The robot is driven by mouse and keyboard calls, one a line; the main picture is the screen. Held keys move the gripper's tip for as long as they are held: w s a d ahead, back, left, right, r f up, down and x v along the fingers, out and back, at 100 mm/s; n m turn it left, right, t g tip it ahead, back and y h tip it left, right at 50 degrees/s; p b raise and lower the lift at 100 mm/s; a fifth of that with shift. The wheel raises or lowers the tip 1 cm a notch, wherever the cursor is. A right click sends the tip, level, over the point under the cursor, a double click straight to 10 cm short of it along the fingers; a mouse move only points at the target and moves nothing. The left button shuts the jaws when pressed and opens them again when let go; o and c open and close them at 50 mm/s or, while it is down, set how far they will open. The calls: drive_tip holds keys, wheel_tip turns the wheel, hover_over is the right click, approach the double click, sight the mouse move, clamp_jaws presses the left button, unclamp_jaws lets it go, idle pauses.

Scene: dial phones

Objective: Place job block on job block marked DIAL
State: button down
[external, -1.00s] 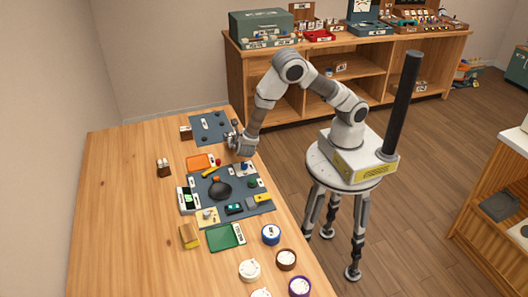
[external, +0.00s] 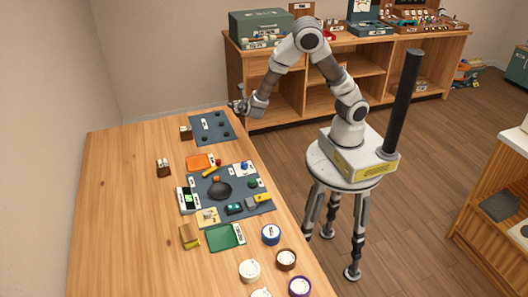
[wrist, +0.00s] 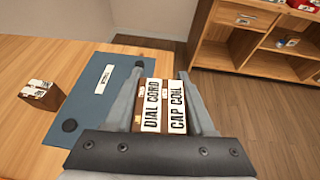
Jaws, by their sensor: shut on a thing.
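My gripper (external: 238,104) is raised above the far end of the wooden table, near the blue-grey mat. In the wrist view its fingers (wrist: 160,105) are shut on a brown job block (wrist: 161,87) with white labels reading DIAL CORD and CAP COIL. Another brown job block with white labels (wrist: 38,93) stands on the table left of the mat; its lettering is too small to read. It also shows in the external view (external: 186,132). A further brown block with white labels (external: 163,168) stands nearer on the table. Its marking cannot be read.
The blue-grey mat (external: 213,128) bears round dark pads and a white label. Nearer lie an orange tray (external: 199,162), a larger dark mat with phone parts (external: 235,190), a green tray (external: 221,238) and several round dials. The table's left side is mostly clear.

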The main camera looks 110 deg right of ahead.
drive_tip(key=w+d+r+n+t+y+b, duration=0.1)
drive_tip(key=w+d+r+n+t+b, duration=0.35)
drive_tip(key=w+d, duration=0.8)
hover_over(186, 133)
drive_tip(key=w+d, duration=0.1)
drive_tip(key=d, duration=0.4)
wheel_tip(186, 133, down, 6)
drive_tip(key=shift+d+f+m, duration=0.15)
drive_tip(key=shift+f+m, duration=0.2)
drive_tip(key=shift+f, duration=1.55)
drive_tip(key=shift+f, duration=0.1)
drive_tip(key=shift+f+b, duration=0.2)
drive_tip(key=shift+b, duration=0.25)
drive_tip(key=shift+c, duration=1.3)
unclamp_jaws()
drive_tip(key=shift+r, duration=0.1)
drive_tip(key=shift+r, duration=0.15)
